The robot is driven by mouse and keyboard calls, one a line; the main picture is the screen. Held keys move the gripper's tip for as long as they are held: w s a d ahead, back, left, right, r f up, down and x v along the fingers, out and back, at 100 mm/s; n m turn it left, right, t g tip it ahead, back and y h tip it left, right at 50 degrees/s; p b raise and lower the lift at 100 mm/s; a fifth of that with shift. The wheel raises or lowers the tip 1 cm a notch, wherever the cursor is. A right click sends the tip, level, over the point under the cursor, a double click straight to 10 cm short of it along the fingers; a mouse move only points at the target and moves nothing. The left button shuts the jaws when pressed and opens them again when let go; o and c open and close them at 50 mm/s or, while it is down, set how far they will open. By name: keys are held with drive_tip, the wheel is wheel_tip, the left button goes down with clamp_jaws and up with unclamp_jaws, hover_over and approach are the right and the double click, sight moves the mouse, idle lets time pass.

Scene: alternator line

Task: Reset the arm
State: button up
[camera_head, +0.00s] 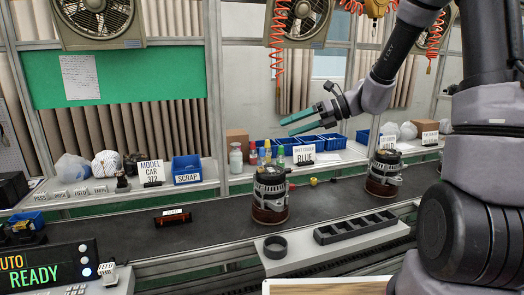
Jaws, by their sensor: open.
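My gripper (300,122) is in the upper middle of the head view, at the end of my arm, which comes in from the right. Its two teal fingers point left and are apart, with nothing between them. It hangs in the air above the blue bins on the back shelf, clear of everything. An alternator (270,192) stands upright on a brown base on the dark conveyor, below and left of my gripper. A second alternator (384,172) stands farther right on the conveyor, partly close to my arm in the picture.
A light plate with a black ring (275,247) and a black slotted tray (355,227) lies along the conveyor's front. A blue scrap bin (186,168), signs and bottles line the back shelf. Red coiled hoses (278,40) hang above. A READY display (45,270) stands front left.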

drive_tip(key=s+d+r+n+t+h, duration=0.2)
drive_tip(key=s+d+r+n+h, duration=0.3)
drive_tip(key=s+n, duration=0.5)
drive_tip(key=s+d+r+n+t+h, duration=0.3)
drive_tip(key=s+d+r+n+h, duration=0.3)
drive_tip(key=s+d+n, duration=0.4)
drive_tip(key=n, duration=0.4)
drive_tip(key=shift+d+r, duration=0.25)
